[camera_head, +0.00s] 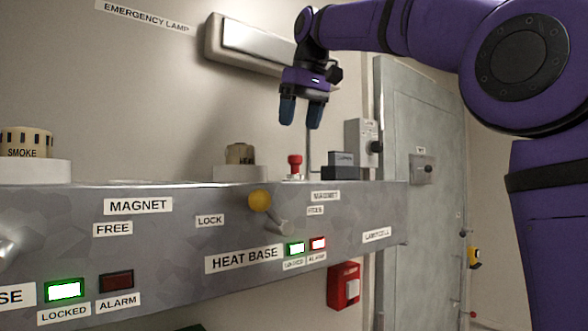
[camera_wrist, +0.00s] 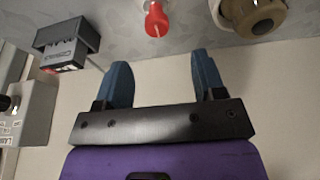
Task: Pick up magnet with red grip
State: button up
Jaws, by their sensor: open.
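The magnet with the red grip (camera_head: 295,165) stands upright on the shelf top near its right end, on a small pale base. It also shows in the wrist view (camera_wrist: 156,19) at the top, beyond the fingertips. My gripper (camera_head: 302,113) is open and empty, with blue fingers pointing down, above the red grip and apart from it. In the wrist view my gripper's two fingers (camera_wrist: 161,72) are spread with nothing between them, and the red grip lies slightly left of the middle line between them.
A dark box (camera_head: 343,167) stands just right of the red grip. A tan cylinder (camera_head: 240,155) on a white base stands to its left. The smoke unit (camera_head: 27,143) is far left. A lamp (camera_head: 250,45) is on the wall behind my gripper.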

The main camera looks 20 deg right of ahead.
send_over(295, 164)
jog(key=f, duration=0.4)
jog(key=shift+d+f, duration=0.2)
jog(key=x, duration=0.4)
jog(key=shift+s+d+f, duration=0.2)
jog(key=shift+s+f, duration=0.05)
jog(key=shift+s, duration=0.05)
jog(key=shift+w+f, duration=0.2)
jog(key=shift+f, duration=0.45)
jog(key=c, duration=1)
jog(key=shift+r, duration=0.1)
